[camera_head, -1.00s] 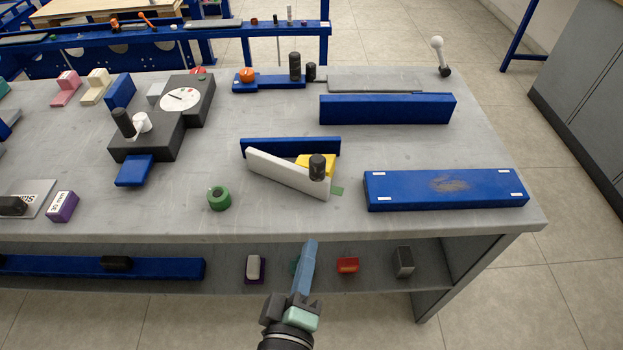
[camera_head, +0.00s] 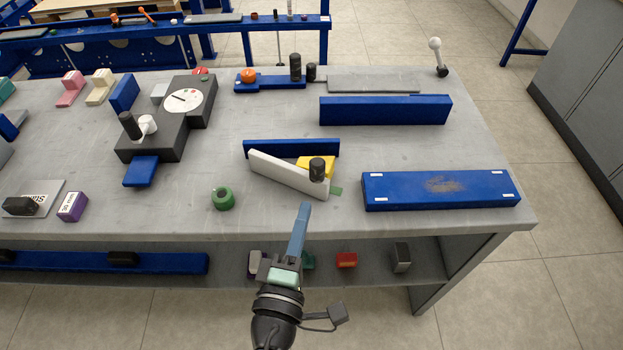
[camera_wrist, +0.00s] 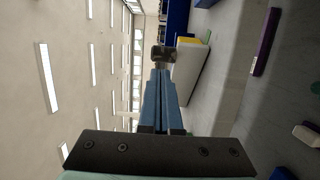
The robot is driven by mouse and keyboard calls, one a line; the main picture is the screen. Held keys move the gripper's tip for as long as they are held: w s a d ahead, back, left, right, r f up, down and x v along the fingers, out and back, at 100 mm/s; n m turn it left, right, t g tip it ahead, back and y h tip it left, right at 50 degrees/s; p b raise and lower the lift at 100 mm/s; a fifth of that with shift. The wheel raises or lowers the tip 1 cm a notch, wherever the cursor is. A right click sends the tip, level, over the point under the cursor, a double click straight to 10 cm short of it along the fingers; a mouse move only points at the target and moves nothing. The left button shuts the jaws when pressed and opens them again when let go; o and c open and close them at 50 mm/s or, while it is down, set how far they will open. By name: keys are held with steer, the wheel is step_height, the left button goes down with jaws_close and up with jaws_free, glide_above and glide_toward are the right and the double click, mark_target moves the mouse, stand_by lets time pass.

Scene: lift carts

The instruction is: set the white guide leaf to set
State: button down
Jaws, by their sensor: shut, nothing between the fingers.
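The white guide leaf (camera_head: 278,172) is a pale bar on the grey bench. It is angled, its left end near a blue bar (camera_head: 300,148) and its right end nearer the bench's front. A black knob (camera_head: 317,168) stands at its right end, with a yellow block (camera_head: 303,163) behind and a green mark (camera_head: 337,191) beside it. My gripper (camera_head: 304,208) is shut and empty, its blue fingers pointing up at the bench's front edge, short of the leaf. In the wrist view the shut fingers (camera_wrist: 160,85) point toward the leaf (camera_wrist: 190,68) and the black knob (camera_wrist: 163,53).
A green ring (camera_head: 223,199) lies left of the leaf. A long blue block (camera_head: 400,190) lies right of it, and another blue bar (camera_head: 385,110) stands behind. A dark dial fixture (camera_head: 170,147) stands at the left. The shelf below holds several small blocks.

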mark_target(322, 173)
steer(key=p+x, duration=0.1)
steer(key=x, duration=0.5)
steer(key=shift+w, duration=0.3)
steer(key=shift+w+d+b, duration=0.3)
steer(key=shift+w+d, duration=0.65)
steer(key=shift+w, duration=0.1)
steer(key=shift+s, duration=0.1)
